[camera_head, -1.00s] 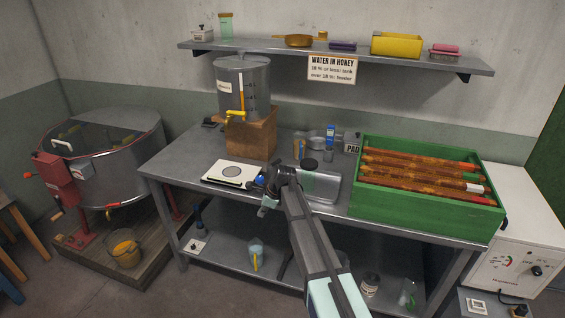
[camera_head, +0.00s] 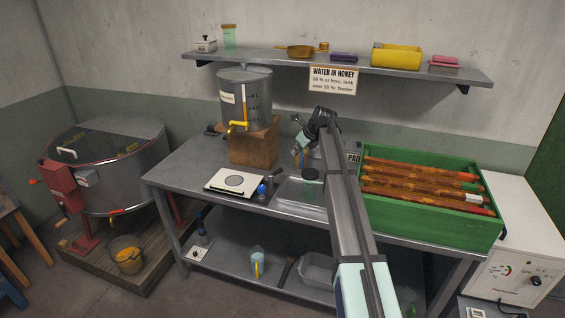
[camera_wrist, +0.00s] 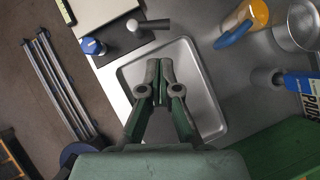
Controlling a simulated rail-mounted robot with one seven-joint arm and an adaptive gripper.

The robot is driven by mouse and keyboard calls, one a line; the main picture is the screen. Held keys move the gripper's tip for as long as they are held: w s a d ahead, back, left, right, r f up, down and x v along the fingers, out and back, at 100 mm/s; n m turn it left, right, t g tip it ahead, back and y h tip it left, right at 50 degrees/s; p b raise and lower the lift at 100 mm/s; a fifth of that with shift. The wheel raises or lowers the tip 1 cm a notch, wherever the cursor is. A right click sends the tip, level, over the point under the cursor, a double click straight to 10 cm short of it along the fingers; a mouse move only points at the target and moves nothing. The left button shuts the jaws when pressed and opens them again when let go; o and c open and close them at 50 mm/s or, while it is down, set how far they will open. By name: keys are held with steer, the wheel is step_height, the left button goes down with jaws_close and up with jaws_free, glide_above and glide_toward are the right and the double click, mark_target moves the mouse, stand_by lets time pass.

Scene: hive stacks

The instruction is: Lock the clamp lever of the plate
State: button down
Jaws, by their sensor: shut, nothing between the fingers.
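The plate (camera_head: 235,181) is a flat white slab with a grey disc, lying at the front left of the bench; its corner also shows at the top of the wrist view (camera_wrist: 96,10). Beside it is a blue knob (camera_wrist: 91,47). A short black lever with a pale round end (camera_wrist: 150,25) lies by the plate's edge, close to the metal tray (camera_wrist: 207,95); I cannot tell whether it is locked. My gripper (camera_wrist: 161,65) is shut and empty over the tray, apart from the lever. In the head view, the fingers are not clear.
A steel tank (camera_head: 245,92) on a wooden block (camera_head: 253,148) stands behind the plate. A green crate of frames (camera_head: 430,222) stands at the right.

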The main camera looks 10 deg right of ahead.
mark_target(280, 170)
steer(key=p+x, duration=0.4)
steer(key=x, duration=0.9)
steer(key=shift+w+a+f, duration=0.15)
steer(key=shift+w+f, duration=0.05)
steer(key=shift+f, duration=0.1)
